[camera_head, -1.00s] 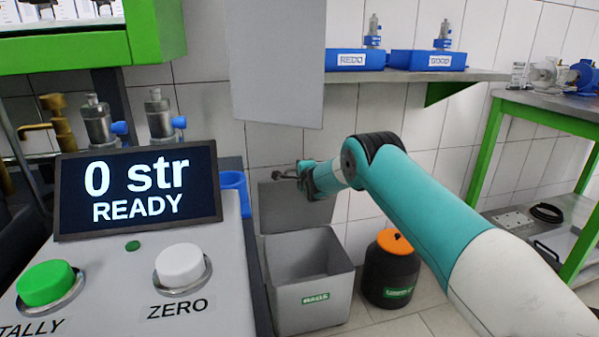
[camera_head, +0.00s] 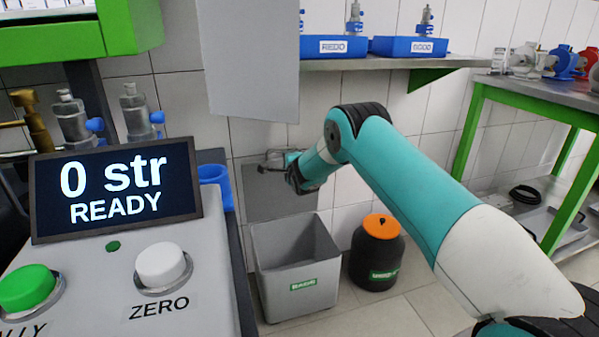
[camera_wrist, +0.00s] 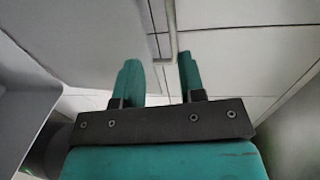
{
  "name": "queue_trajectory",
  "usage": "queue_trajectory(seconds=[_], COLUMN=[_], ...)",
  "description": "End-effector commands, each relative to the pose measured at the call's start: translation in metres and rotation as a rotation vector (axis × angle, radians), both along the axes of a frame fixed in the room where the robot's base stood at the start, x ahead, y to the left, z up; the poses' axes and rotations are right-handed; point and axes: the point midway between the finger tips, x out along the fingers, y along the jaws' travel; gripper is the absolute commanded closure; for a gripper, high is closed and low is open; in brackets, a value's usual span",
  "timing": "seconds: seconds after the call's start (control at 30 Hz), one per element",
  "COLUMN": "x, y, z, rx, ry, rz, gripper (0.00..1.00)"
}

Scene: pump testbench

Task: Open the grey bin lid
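The grey bin (camera_head: 320,245) stands on the floor below the wall shelf, with a green label on its front. Its grey lid (camera_head: 265,200) is raised, standing nearly upright behind the open bin mouth. My gripper (camera_head: 268,166) is at the lid's upper edge, beside a thin bar there, partly hidden by my wrist. In the wrist view my gripper's two teal fingers (camera_wrist: 163,78) are apart with a gap between them. A thin light bar (camera_wrist: 172,30) lies just beyond the gap; I cannot tell whether it touches a finger. The lid's grey panel (camera_wrist: 90,35) fills the upper left.
A black drum with an orange cap (camera_head: 378,255) stands right of the bin. A console with a display (camera_head: 118,190) is at the left. A grey panel (camera_head: 250,60) hangs above the lid. Blue trays (camera_head: 410,48) sit on the shelf. A green-framed bench (camera_head: 540,95) is at the right.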

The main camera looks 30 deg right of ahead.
Motion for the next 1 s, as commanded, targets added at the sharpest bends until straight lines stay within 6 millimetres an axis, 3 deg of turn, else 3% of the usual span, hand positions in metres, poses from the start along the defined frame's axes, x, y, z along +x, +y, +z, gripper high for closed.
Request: queue_trajectory(seconds=[0.6, 0.8, 1.0], x=[-0.121, -0.137, -0.139], y=[0.020, 0.022, 0.022], z=[0.013, 0.016, 0.017], rx=[-0.002, -0.001, 0.001], ry=[0.002, 0.000, 0.000], rz=[0.000, 0.000, 0.000], gripper=[0.63, 0.63, 0.63])
